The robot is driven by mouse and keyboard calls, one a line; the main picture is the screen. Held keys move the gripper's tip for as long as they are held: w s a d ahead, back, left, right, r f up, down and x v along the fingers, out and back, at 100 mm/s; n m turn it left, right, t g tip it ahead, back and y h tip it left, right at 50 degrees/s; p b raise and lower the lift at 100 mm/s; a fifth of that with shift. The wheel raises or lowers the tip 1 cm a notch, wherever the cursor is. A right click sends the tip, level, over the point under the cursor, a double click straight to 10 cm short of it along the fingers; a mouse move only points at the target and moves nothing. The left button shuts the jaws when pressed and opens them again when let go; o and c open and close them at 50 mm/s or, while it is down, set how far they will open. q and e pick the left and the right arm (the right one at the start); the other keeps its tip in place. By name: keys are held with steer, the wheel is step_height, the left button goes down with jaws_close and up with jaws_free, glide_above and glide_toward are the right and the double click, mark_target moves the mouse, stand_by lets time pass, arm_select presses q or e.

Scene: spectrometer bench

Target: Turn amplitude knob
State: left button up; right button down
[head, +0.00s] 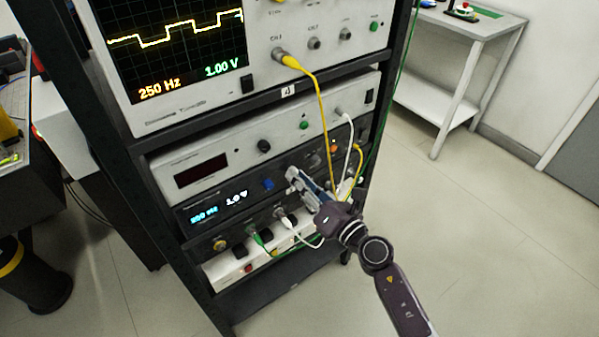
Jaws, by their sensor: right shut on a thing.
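The function generator (187,218) is a dark unit in the rack, with a blue display reading about 250 Hz and 1.0 V. A blue knob (268,184) on its front is uncovered, just left of my right gripper. My right gripper (293,179) reaches in from the lower right, its fingertips at the generator's front panel. It is shut on a knob there, seemingly the amplitude knob, which the fingers hide. The oscilloscope (187,112) above shows a yellow stepped trace, 250 Hz and 1.00 V. My left gripper is out of view.
A white unit (223,150) with a dark red display sits above the generator. Yellow (323,105), white and green cables hang close around my right gripper. A power strip (226,270) lies below. A white side table (450,50) stands back right; the floor at right is clear.

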steer(key=shift+m+p, duration=3.5)
steer(key=shift+m, duration=3.8)
steer(key=c, duration=1.8)
jaws_free()
steer(key=v, duration=1.2)
